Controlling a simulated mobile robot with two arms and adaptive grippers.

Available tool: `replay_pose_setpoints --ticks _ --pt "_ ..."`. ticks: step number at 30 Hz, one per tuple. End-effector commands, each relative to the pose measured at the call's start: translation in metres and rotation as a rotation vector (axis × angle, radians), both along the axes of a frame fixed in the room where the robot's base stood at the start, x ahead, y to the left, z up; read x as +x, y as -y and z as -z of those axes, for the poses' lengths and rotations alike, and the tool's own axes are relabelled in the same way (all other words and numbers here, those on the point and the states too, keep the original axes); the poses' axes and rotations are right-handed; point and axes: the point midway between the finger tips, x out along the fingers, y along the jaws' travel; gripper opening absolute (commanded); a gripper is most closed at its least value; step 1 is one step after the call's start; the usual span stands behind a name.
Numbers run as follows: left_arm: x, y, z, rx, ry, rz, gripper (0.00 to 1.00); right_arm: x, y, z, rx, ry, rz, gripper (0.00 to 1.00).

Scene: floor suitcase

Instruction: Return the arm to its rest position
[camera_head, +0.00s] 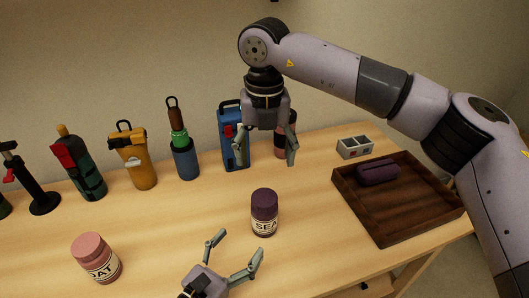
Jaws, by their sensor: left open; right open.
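My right arm comes in from the right and arches over the table. My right gripper (265,150) points down, open and empty, above the back of the table in front of the blue container. My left gripper (236,250) is open and empty at the bottom centre, just in front of a dark purple jar (264,213) whose label reads "SEA". The jar stands upright and apart from the fingers. The rest of my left arm is out of frame.
A pink jar (96,258) stands front left. A wooden tray (428,219) holding a purple case (378,172) sits at right, near a small grey box (354,148). Several containers line the back, including a blue one (233,138) and an orange one (138,160).

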Motion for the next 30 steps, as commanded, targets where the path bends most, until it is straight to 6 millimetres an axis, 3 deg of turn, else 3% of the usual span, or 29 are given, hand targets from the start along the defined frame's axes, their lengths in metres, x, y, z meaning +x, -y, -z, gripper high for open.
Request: replay_pose_setpoints --ticks 17,30 --pt "-0.005 -0.003 -0.002 -0.001 0.000 0.000 0.78 0.000 0.000 -0.001 0.000 0.000 0.000 0.74" --pt "-0.005 -0.003 -0.069 -0.001 0.000 0.000 0.78 0.000 0.000 -0.069 0.000 0.000 0.000 0.74"
